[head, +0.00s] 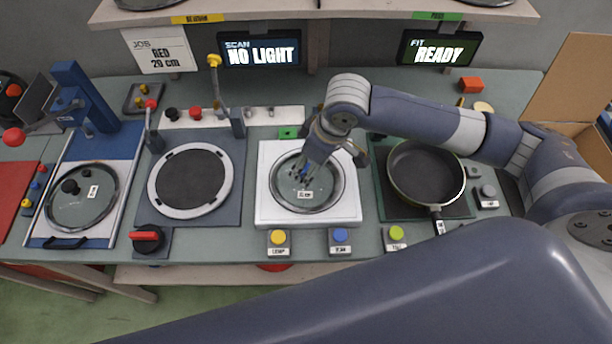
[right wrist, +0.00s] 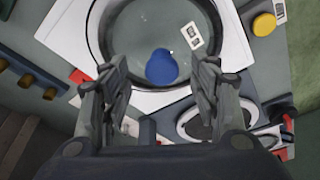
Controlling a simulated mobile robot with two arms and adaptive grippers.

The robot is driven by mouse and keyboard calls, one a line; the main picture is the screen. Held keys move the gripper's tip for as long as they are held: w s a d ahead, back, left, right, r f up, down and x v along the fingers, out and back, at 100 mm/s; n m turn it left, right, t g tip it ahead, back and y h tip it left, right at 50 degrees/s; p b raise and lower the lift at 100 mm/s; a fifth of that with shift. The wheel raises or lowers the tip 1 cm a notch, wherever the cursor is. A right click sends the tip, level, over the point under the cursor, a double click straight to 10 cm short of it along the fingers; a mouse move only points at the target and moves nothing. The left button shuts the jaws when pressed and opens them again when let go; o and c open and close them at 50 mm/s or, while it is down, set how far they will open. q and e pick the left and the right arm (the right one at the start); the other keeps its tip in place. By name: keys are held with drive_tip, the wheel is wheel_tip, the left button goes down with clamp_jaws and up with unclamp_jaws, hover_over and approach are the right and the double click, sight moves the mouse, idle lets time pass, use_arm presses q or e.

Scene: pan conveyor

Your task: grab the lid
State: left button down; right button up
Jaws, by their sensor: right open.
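A round glass lid (head: 325,201) with a metal rim lies on the white square station (head: 264,213) in the middle of the bench. In the right wrist view the lid (right wrist: 130,30) shows a blue knob (right wrist: 161,66) and a white label. My right gripper (head: 304,177) is over this lid and mostly hides the knob in the head view. In the right wrist view its open fingers (right wrist: 161,82) stand either side of the knob's line, with nothing held. Contact cannot be told. A second glass lid (head: 80,211) with a black knob lies on the left station. My left gripper is not in view.
A black pan (head: 426,168) sits on the right station, its handle toward the front. A ring fixture (head: 158,192) is left of the white station. Yellow (head: 278,238) and blue (head: 340,236) buttons line the front edge. Screens read "NO LIGHT" (head: 262,51) and "READY" (head: 440,49).

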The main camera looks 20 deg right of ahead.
sight(306, 169)
drive_tip(key=x, duration=0.3)
drive_tip(key=shift+a+f, duration=0.1)
drive_tip(key=shift+a, duration=0.1)
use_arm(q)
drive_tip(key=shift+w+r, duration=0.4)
use_arm(e)
drive_tip(key=shift+c, duration=0.5)
clamp_jaws()
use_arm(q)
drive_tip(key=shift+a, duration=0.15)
